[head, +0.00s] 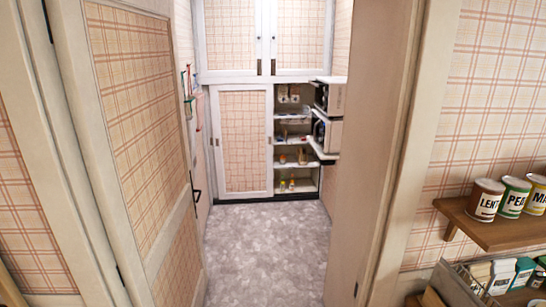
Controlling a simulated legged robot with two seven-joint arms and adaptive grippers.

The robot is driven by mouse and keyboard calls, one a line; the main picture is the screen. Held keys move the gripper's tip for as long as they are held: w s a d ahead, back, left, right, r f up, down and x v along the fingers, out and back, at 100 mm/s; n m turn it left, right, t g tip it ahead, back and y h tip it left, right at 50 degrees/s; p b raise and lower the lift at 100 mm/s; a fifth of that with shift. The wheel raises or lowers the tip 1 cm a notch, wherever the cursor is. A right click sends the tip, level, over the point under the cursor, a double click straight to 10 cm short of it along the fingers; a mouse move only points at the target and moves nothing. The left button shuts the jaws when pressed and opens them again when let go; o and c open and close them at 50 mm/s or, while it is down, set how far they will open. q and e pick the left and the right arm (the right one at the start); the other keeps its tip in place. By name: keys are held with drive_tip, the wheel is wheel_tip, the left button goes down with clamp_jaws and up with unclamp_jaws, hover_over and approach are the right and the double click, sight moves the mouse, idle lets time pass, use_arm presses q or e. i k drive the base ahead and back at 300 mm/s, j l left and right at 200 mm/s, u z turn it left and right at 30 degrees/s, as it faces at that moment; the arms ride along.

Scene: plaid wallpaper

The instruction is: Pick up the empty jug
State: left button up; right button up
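I cannot make out an empty jug in the head view. The small items on the far cupboard shelves are too small to tell whether one is a jug. Neither of my grippers shows in the view.
An open plaid-panelled door (140,130) stands left of a doorway. Beyond it, a grey floor (265,245) is clear up to a cupboard (245,140) with open shelves. Appliances (328,133) jut from the right. Labelled cans (487,200) stand on a wooden shelf (485,232) at right.

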sight(305, 107)
drive_tip(key=i, duration=4.45)
